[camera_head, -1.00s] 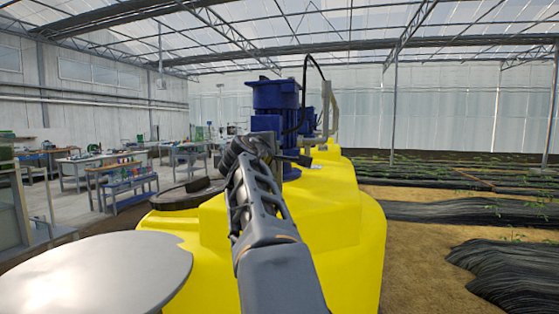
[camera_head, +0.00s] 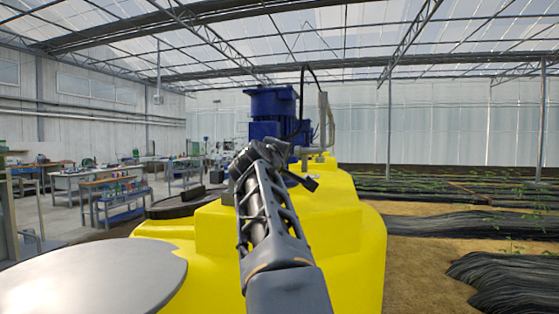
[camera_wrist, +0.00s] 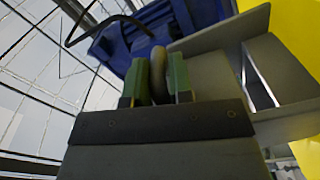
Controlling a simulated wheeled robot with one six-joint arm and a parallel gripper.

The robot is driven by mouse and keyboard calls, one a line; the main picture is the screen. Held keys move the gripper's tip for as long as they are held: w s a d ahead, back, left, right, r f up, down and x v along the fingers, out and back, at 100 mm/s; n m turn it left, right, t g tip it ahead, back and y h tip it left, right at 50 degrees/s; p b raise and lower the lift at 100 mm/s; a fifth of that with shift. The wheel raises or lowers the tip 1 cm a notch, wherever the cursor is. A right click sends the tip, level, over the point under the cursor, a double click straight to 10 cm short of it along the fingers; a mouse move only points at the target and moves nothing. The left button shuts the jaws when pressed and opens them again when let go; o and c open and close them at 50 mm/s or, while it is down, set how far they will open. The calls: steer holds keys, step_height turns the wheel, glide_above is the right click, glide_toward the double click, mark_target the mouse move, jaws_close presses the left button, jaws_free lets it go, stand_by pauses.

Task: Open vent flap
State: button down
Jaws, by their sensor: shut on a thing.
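In the wrist view, my gripper (camera_wrist: 158,82) has its two green-padded fingers on either side of a grey rounded handle (camera_wrist: 158,72) and is shut on it. A grey plate (camera_wrist: 208,75) with an angled frame lies right behind and to the right of the handle. It may be the vent flap, but I cannot tell for sure. In the head view, my gripper (camera_head: 304,182) is small and dark, in front of the blue motor and above the yellow tank. The arm hides most of what it holds there.
The yellow tank (camera_head: 340,235) fills the middle. A blue motor (camera_head: 272,103) stands on it, with a pipe (camera_head: 323,120) behind. A pale round lid (camera_head: 90,280) is at the lower left. Benches (camera_head: 120,195) stand far left; plant rows (camera_head: 460,220) lie right.

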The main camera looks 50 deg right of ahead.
steer(key=shift+s+a+r, duration=0.1)
steer(key=shift+r, duration=0.2)
steer(key=c, duration=1.1)
jaws_free()
steer(key=shift+f, duration=0.2)
steer(key=b+v, duration=0.3)
steer(key=v, duration=1)
steer(key=shift+a+b, duration=0.3)
steer(key=shift+b, duration=0.1)
steer(key=shift+s+f, duration=0.1)
